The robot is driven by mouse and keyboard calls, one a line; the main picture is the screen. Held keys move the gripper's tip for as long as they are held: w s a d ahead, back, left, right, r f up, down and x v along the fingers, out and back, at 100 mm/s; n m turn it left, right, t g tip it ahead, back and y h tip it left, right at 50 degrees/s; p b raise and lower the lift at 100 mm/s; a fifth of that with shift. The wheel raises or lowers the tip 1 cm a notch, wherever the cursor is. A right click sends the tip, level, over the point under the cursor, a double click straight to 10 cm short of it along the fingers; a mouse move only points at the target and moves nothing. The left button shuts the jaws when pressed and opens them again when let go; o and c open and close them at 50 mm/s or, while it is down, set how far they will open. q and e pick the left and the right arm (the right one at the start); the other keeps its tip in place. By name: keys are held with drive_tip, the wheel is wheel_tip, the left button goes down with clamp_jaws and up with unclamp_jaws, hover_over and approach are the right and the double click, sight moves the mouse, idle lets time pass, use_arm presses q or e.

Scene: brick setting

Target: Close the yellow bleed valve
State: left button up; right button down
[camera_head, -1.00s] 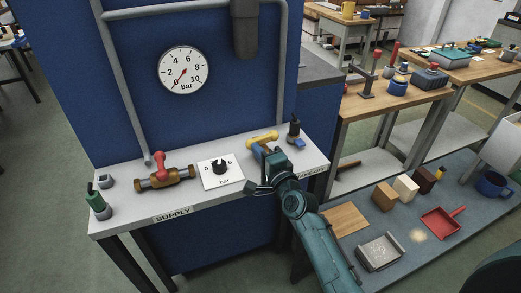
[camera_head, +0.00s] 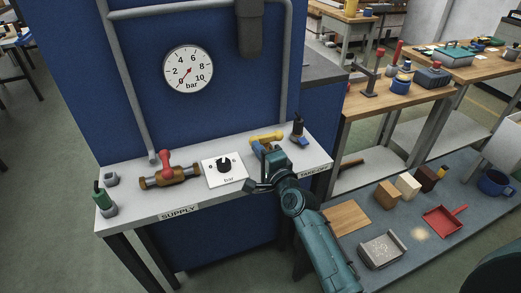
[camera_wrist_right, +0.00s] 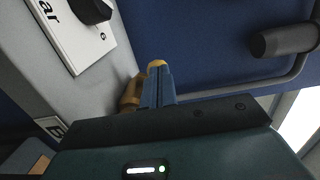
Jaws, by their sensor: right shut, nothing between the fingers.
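The yellow bleed valve handle (camera_head: 267,136) is at the right part of the grey bench, left of a black-topped fitting. It lies roughly level, left to right. My right gripper (camera_head: 260,150) is just in front of it, its blue fingers shut with nothing between them. In the right wrist view the fingers (camera_wrist_right: 157,90) point toward the valve, with a yellow tip of the handle (camera_wrist_right: 156,63) just beyond them and the brass body (camera_wrist_right: 131,92) to their left. The fingers hide part of the valve; I cannot tell whether they touch it. My left gripper is not in view.
A red-handled supply valve (camera_head: 166,163) and a black knob on a white plate (camera_head: 224,168) stand to the left. The gauge (camera_head: 188,69) has its needle near 0. A blue panel (camera_head: 225,110) rises behind. A lower table with blocks (camera_head: 387,195) is at right.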

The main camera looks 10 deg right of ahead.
drive_tip(key=shift+a+r, duration=0.3)
drive_tip(key=shift+a, duration=0.15)
drive_tip(key=shift+s, duration=0.15)
use_arm(q)
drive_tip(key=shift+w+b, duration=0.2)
drive_tip(key=shift+b, duration=0.2)
use_arm(e)
drive_tip(key=d+v, duration=0.1)
drive_tip(key=v, duration=1.2)
drive_tip(key=shift+f, duration=0.3)
use_arm(q)
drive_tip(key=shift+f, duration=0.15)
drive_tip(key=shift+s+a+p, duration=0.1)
drive_tip(key=shift+p, duration=0.25)
use_arm(e)
drive_tip(key=s+a+f+n+g, duration=0.3)
drive_tip(key=s+f+n+g, duration=0.4)
drive_tip(key=s+f+n, duration=0.8)
drive_tip(key=s+n, duration=0.1)
drive_tip(key=n, duration=0.2)
drive_tip(key=shift+f+n, duration=0.3)
drive_tip(key=shift+f, duration=0.1)
drive_tip(key=shift+s+d, duration=0.1)
